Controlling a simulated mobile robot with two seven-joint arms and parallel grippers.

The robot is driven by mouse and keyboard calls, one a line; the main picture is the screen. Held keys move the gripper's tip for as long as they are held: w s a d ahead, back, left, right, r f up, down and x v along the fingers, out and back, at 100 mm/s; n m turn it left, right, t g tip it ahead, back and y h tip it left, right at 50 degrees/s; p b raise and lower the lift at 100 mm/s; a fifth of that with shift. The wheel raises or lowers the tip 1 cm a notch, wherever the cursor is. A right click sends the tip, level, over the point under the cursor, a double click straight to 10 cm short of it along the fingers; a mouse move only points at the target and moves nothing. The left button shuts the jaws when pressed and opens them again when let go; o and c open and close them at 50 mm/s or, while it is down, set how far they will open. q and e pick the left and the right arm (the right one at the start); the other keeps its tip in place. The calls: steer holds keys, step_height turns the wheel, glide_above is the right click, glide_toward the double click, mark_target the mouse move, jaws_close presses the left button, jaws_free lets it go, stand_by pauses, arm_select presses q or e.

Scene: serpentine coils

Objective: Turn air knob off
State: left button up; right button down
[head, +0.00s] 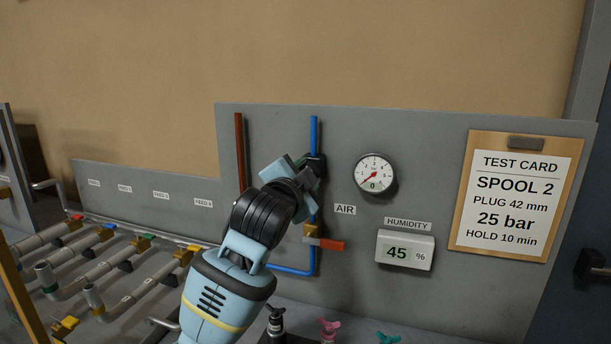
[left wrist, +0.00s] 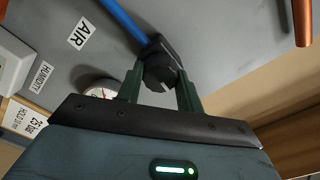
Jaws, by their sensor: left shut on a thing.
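The black air knob (head: 318,163) sits on the blue pipe (head: 314,135) on the grey panel, above the AIR label (head: 345,209). My left gripper (left wrist: 161,82) is shut on the knob (left wrist: 159,70), with one dark green finger on each side of it in the left wrist view. In the head view my left wrist and gripper hide part of the knob. The round gauge (head: 375,174) right of the knob shows 0. My right gripper is in neither view.
A brass valve with a red lever (head: 330,244) is below the knob on the same pipe. A humidity display (head: 405,250) reads 45 %. A test card (head: 513,195) hangs at right. Pipes with coloured valves (head: 95,268) fill the lower left. A copper pipe (head: 240,145) runs left of the blue one.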

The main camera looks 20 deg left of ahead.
arm_select(q)
steer(key=shift+n, duration=0.7)
steer(key=o, duration=1)
steer(key=shift+s+a, duration=0.1)
steer(key=shift+s, duration=3.8)
